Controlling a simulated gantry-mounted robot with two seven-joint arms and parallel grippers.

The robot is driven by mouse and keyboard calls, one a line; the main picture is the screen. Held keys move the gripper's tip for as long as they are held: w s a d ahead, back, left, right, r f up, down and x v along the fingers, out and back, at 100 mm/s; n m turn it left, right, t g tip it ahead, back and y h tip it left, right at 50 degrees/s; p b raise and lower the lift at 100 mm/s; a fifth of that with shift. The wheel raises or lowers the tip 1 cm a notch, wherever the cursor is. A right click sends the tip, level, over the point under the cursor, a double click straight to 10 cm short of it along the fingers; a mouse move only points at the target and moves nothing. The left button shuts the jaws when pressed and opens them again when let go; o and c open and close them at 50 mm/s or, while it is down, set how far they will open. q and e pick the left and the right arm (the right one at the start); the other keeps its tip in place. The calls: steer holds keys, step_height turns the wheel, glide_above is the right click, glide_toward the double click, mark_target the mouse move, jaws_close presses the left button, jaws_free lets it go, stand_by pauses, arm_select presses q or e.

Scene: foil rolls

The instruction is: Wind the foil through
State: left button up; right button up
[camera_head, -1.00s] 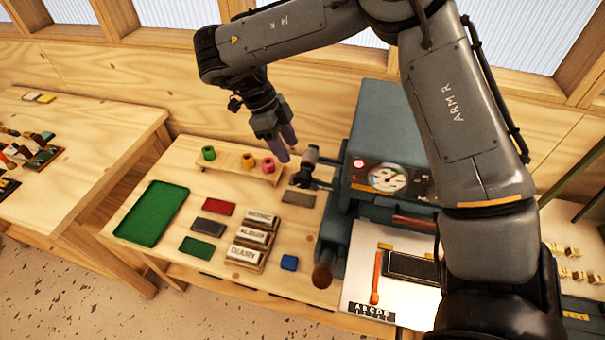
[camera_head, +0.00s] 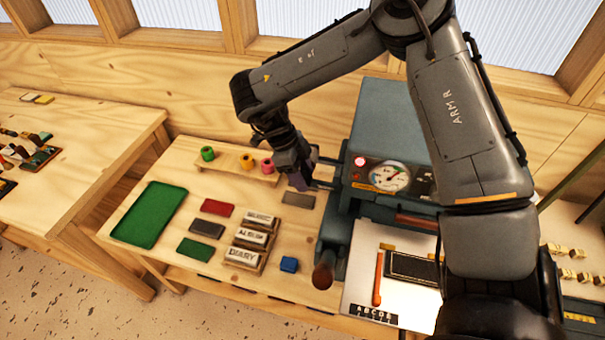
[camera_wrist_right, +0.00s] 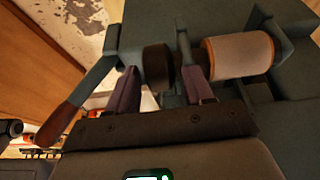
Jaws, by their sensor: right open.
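The teal foil machine (camera_head: 378,115) stands on the bench with a dial and a lit red lamp. My right gripper (camera_head: 299,182) is at the machine's left side, over its projecting spool arms. In the right wrist view my open fingers (camera_wrist_right: 161,90) straddle a dark round spool or knob (camera_wrist_right: 157,64); contact cannot be told. A pale roll with copper-coloured edges (camera_wrist_right: 238,56) sits in the machine right of the fingers. Green (camera_head: 207,153), yellow (camera_head: 247,161) and pink (camera_head: 267,166) foil rolls stand on a wooden rack. My left gripper is out of view.
A lever with a wooden handle (camera_head: 323,272) projects at the machine's front left. A white plate (camera_head: 362,285) lies in front of the machine.

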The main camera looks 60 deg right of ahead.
jaws_close()
steer(key=shift+s+t, duration=0.1)
steer(key=shift+t, duration=0.3)
steer(key=t, duration=0.2)
steer(key=t+y, duration=0.1)
steer(key=t, duration=0.1)
steer(key=shift+s, duration=0.25)
steer(key=shift+s+t, duration=0.1)
steer(key=shift+t, duration=0.6)
steer(key=shift+s+d+f+t+p, duration=0.1)
steer(key=shift+f+t+p, duration=0.05)
steer(key=shift+t+p, duration=0.25)
jaws_free()
